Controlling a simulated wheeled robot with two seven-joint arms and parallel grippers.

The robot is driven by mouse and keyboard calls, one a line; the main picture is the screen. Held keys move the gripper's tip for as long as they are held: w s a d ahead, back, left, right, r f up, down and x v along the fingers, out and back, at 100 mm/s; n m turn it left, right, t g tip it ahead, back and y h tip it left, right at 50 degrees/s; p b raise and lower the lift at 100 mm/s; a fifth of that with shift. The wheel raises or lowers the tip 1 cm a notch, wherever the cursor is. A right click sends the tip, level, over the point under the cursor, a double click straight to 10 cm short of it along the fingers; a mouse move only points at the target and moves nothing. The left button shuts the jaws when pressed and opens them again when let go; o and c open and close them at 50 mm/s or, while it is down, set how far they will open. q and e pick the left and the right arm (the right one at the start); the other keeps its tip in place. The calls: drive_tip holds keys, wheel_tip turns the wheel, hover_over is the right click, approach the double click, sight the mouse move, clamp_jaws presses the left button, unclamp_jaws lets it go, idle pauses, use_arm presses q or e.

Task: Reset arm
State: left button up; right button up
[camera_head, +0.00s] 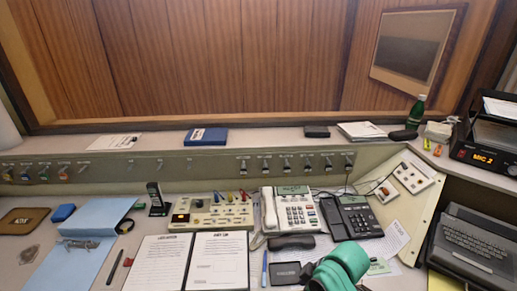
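Neither my left nor my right gripper can be made out in the head view. A rounded teal shape with dark parts (342,264) rises from the bottom edge, right of centre, in front of the desk. I cannot tell whether it is part of my arm. No fingertips show on it, and it hides some of the papers behind it.
A white telephone (292,210), a dark telephone (351,217) and a beige button panel (212,214) crowd the middle. Printed sheets (190,262) and a blue folder (87,242) lie left. A dark keyboard machine (472,245) stands right. A green bottle (416,112) stands on the ledge.

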drive_tip(key=s+d+m+t+h, duration=0.1)
drive_tip(key=s+d+m+h, duration=0.2)
drive_tip(key=s+d+m, duration=0.8)
wheel_tip(320, 180, down, 26)
drive_tip(key=s+d+n+g, duration=0.1)
drive_tip(key=s, duration=0.2)
drive_tip(key=s+d+f+g, duration=0.1)
drive_tip(key=s+d+f, duration=0.2)
drive_tip(key=s+f, duration=0.9)
drive_tip(key=s, duration=0.3)
drive_tip(key=shift+f+n, duration=0.25)
drive_tip(key=shift+n, duration=0.05)
